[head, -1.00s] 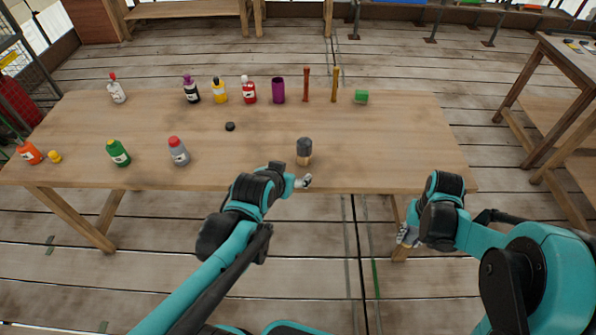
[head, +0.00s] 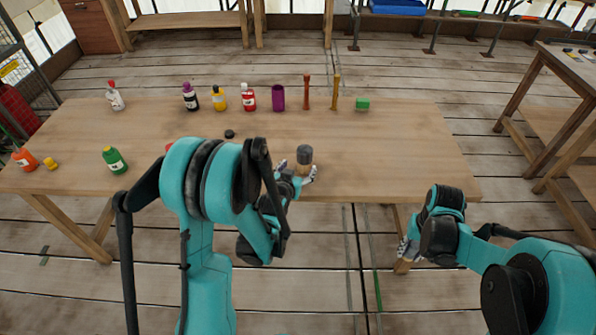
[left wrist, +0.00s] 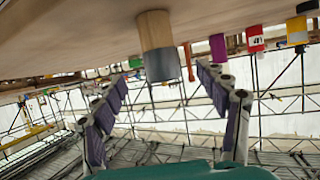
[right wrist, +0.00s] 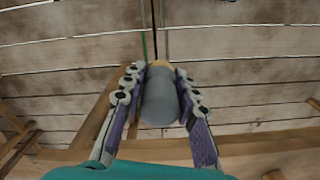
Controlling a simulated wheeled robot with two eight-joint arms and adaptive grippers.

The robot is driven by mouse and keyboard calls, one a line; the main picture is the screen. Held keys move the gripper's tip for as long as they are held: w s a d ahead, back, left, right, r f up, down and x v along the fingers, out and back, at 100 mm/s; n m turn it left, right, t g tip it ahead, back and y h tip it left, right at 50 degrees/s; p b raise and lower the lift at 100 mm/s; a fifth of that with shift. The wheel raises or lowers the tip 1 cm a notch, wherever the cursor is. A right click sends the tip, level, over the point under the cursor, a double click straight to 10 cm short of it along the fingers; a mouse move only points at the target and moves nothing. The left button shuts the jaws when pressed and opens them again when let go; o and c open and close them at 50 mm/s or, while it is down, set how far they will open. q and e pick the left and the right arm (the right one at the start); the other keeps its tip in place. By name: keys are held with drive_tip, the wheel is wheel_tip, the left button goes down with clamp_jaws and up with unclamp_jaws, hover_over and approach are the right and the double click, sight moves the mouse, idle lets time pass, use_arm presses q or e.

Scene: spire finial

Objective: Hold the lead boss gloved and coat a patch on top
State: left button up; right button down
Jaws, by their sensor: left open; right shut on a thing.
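A grey, round-ended piece (right wrist: 160,104) with a tan end, which looks like the lead boss, is clasped between the fingers of my right gripper (right wrist: 161,98). In the head view that gripper (head: 404,250) is off the table's front edge, and the piece is hard to make out. A short upright cylinder (head: 304,158), grey above and wooden below, stands near the front edge of the table (head: 400,150). It also shows in the left wrist view (left wrist: 158,48), upside down. My left gripper (head: 302,180) is open right beside it, fingers spread to either side, not closed on it.
Bottles stand at the back, including a yellow one (head: 219,99) and a red one (head: 249,98), with a purple cup (head: 278,98), two upright sticks and a green block (head: 362,104). A green bottle (head: 114,160) is front left. The table's right part is clear.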

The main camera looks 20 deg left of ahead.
sight(305, 158)
use_arm(q)
drive_tip(key=b+x, duration=0.2)
drive_tip(key=x, duration=0.7)
drive_tip(key=shift+w+f, duration=0.1)
drive_tip(key=shift+w, duration=0.1)
use_arm(e)
wheel_tip(305, 158, down, 2)
use_arm(q)
drive_tip(key=shift+c, duration=0.3)
drive_tip(key=c, duration=1.3)
